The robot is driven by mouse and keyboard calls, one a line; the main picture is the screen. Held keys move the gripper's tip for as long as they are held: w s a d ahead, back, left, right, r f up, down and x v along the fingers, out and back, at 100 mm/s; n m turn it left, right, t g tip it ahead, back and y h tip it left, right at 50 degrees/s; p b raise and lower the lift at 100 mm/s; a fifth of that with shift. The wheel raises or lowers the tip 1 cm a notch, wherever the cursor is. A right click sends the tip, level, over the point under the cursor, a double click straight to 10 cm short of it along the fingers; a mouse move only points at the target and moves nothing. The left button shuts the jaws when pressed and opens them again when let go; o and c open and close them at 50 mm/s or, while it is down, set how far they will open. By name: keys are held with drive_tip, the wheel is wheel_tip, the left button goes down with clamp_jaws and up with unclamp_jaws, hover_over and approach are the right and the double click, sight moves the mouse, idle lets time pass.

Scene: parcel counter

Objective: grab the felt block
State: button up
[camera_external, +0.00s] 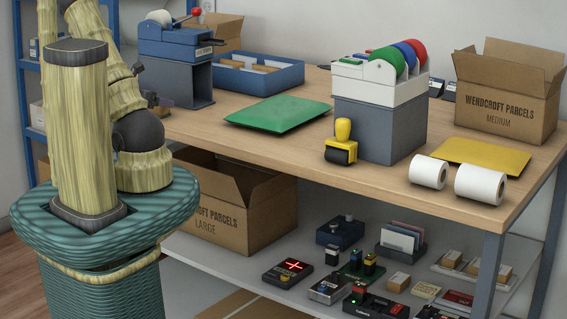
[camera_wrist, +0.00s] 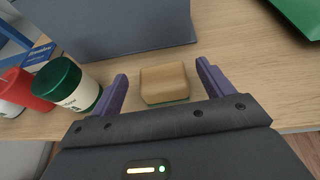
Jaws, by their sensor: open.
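The felt block (camera_wrist: 165,82), a tan wooden block with a thin green layer along its bottom edge, rests on the wooden counter in the wrist view. My gripper (camera_wrist: 162,78) is open, with one purple finger to the left of the block and one to the right. Gaps of bare counter show between the block and both fingers.
A green-lidded white jar (camera_wrist: 68,86) and a red container (camera_wrist: 28,90) stand close left of my left finger. A grey-blue stand (camera_wrist: 125,25) is just behind the block. A green mailer (camera_wrist: 302,15) lies at upper right. Bare counter (camera_wrist: 245,75) lies right of the block.

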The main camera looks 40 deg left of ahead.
drive_tip(key=x, duration=0.4)
drive_tip(key=shift+s+d, duration=0.1)
drive_tip(key=shift+c, duration=0.4)
drive_tip(key=c, duration=1)
